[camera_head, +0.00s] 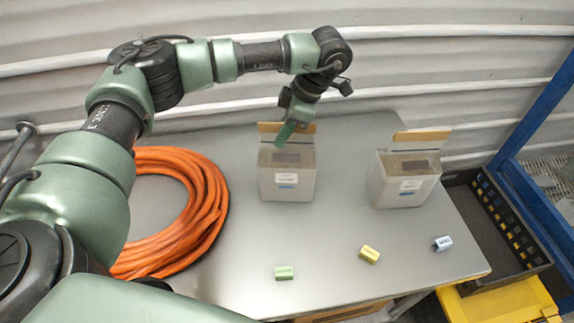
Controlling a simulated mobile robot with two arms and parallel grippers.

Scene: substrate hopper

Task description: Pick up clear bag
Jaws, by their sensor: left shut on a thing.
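Two clear bags with white labels, dark contents and brown top strips stand upright on the grey table (330,240). The left clear bag (287,180) is near the table's middle back; the right clear bag (405,180) is near the right edge. My left gripper (287,132) reaches down from above and behind, shut on the left clear bag at its brown top strip. The fingers hide part of that strip. The left bag looks to be on or close to the table; I cannot tell whether it is lifted. My right gripper does not show.
A coil of orange hose (205,215) lies left of the left bag. Small green (284,272), yellow (369,254) and blue (442,243) blocks lie along the front. A black crate (500,235) and blue frame (535,205) stand to the right. A corrugated wall is behind.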

